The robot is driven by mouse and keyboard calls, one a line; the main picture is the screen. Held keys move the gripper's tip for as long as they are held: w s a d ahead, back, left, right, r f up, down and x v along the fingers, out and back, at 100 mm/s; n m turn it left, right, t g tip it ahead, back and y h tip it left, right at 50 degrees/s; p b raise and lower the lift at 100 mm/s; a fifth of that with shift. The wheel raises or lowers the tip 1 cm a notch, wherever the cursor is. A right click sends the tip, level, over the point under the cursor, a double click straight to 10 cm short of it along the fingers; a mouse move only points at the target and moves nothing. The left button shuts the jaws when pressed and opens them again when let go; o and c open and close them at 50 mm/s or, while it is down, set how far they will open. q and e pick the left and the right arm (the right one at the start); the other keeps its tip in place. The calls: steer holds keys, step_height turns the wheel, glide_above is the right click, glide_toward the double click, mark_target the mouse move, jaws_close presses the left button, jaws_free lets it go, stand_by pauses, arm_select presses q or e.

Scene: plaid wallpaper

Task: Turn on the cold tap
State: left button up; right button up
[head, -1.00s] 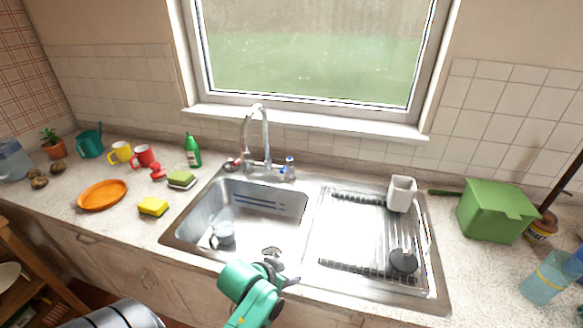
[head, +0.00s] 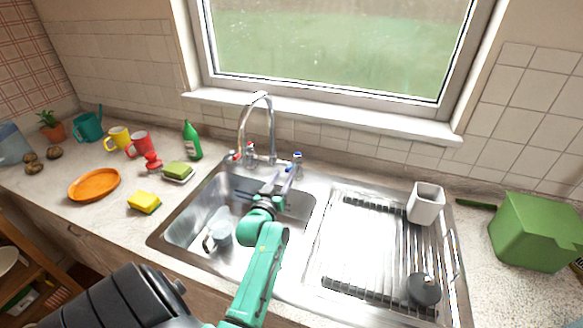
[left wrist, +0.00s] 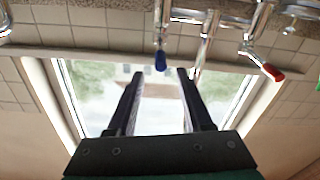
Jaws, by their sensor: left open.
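The chrome tap (head: 270,125) stands behind the sink basin, its spout arched. Its blue-marked cold handle (head: 297,157) is on the right and its red-marked hot handle (head: 235,156) is on the left. My left gripper (head: 281,182) is over the back of the basin, just in front of the cold handle, open and empty. In the left wrist view, the picture is upside down: the blue handle tip (left wrist: 160,62) shows between and just beyond the open fingertips (left wrist: 160,76), with no clear contact. The red handle (left wrist: 272,72) is off to the right. My right gripper is not in view.
The steel sink (head: 180,236) holds a pale mug (head: 220,234). A drying rack (head: 365,240) with a white holder (head: 425,203) lies right. A green bottle (head: 192,140), sponges and mugs stand left. A green box (head: 535,232) is at far right.

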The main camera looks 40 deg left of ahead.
mark_target(292, 162)
arm_select(q)
steer(key=w, duration=0.2)
steer(key=w+a+f+b, duration=0.1)
steer(key=w+a+b, duration=0.1)
steer(key=w, duration=0.1)
steer(key=shift+w+a+f, duration=0.1)
steer(key=shift+w+f, duration=0.2)
steer(key=shift+w, duration=0.05)
steer(key=b+x, duration=0.1)
steer(key=x, duration=0.2)
steer(key=shift+r+b, duration=0.2)
steer(key=shift+b, duration=0.1)
steer(key=shift+s+r, duration=0.1)
steer(key=shift+r, duration=0.1)
steer(key=shift+c, duration=1)
steer(key=shift+f, duration=0.1)
jaws_close()
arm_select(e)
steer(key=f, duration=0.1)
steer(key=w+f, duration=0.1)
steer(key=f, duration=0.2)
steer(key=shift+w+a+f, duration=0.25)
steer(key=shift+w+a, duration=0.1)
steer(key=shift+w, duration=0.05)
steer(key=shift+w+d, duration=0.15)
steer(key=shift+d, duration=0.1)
